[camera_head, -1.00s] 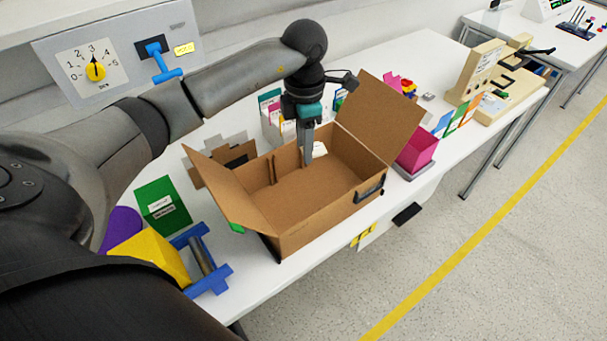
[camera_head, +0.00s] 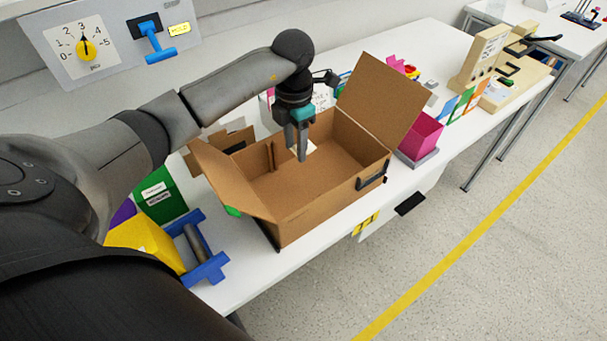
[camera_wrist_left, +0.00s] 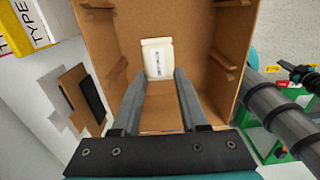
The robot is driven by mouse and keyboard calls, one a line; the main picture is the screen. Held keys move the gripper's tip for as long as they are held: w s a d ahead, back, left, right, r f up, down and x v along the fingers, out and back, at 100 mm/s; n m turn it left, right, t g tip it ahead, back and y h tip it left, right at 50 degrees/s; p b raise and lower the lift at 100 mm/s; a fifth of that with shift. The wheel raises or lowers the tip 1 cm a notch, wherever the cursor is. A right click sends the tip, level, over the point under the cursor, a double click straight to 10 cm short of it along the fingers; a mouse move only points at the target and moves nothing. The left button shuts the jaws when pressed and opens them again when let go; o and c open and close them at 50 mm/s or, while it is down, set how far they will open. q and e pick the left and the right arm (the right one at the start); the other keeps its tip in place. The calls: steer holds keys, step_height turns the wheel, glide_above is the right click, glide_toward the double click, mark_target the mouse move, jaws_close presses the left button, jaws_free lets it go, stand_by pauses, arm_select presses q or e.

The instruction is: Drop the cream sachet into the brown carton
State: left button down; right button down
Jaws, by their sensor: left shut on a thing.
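The brown carton (camera_head: 330,205) stands open on the white table, flaps spread. My left gripper (camera_head: 299,157) points down over the carton's interior in the head view. It is shut on the cream sachet (camera_wrist_left: 157,58), which sits between the fingertips in the left wrist view, with carton walls around it. In the head view the sachet (camera_head: 310,147) is a small pale patch beside the fingers, partly hidden by them. I cannot tell how far it is above the carton floor. My right gripper is not in view.
A green box (camera_head: 160,194), a yellow block (camera_head: 146,240) and a blue holder (camera_head: 205,262) stand left of the carton. A pink bin (camera_head: 420,136) stands to its right.

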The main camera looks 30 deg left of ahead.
arm_select(q)
steer(key=shift+f, duration=0.1)
steer(key=shift+c, duration=1.8)
jaws_free()
step_height(320, 180, up, 15)
steer(key=p, duration=0.1)
steer(key=shift+p, duration=0.4)
